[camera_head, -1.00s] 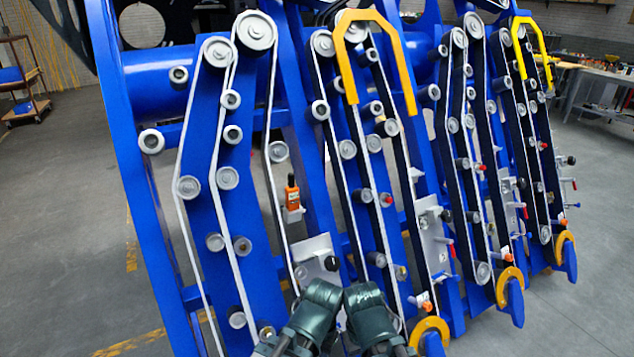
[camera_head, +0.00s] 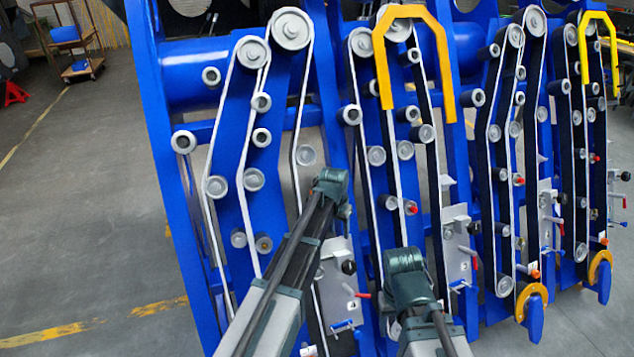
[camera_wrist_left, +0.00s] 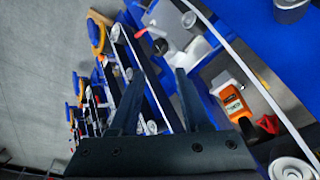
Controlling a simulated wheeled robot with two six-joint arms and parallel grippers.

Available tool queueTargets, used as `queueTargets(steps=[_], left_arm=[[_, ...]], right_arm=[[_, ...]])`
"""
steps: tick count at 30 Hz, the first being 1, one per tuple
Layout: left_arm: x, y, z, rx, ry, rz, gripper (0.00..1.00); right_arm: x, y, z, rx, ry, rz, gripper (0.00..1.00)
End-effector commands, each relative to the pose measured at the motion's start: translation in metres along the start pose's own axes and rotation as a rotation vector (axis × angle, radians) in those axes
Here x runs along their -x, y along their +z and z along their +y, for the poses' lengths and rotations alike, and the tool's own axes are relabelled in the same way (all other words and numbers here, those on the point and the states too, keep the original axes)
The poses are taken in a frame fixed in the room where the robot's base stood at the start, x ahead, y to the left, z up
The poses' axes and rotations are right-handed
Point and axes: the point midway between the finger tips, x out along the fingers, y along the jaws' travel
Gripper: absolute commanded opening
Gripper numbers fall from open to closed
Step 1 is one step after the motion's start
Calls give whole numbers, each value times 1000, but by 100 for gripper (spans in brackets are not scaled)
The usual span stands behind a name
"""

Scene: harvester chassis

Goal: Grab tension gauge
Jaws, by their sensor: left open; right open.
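The tension gauge (camera_wrist_left: 234,104) is an orange handheld device with a dark label and a pale end, on a ledge in the left wrist view. In the head view it is hidden behind my left arm. My left gripper (camera_head: 336,192) is raised in front of the chassis between the first and second belt sections. In its wrist view the fingers (camera_wrist_left: 159,72) are spread and empty, with the gauge to their right, apart from them. My right gripper (camera_head: 405,264) is lower, in front of the second belt section; its fingers are hidden.
The blue harvester chassis (camera_head: 165,200) carries white belts (camera_head: 222,140) over several grey rollers. A yellow guard (camera_head: 440,60) curves over the second section. A grey plate (camera_head: 340,275) with a black knob and red lever sits below my left gripper.

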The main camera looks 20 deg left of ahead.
Motion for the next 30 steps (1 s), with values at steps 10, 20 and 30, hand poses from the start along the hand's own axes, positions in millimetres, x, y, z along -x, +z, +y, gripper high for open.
queueTargets(steps=[10, 20, 30], left_arm=[[76, -130, -147, 56, -17, 168, 47], [86, -149, -182, 67, -28, 209, 47], [62, -151, -182, 66, -27, 208, 47]], right_arm=[[89, 5, 8, -4, -1, 0, 58], [100, 6, 9, -5, -1, 0, 58], [77, 4, 7, -4, -1, 0, 58]])
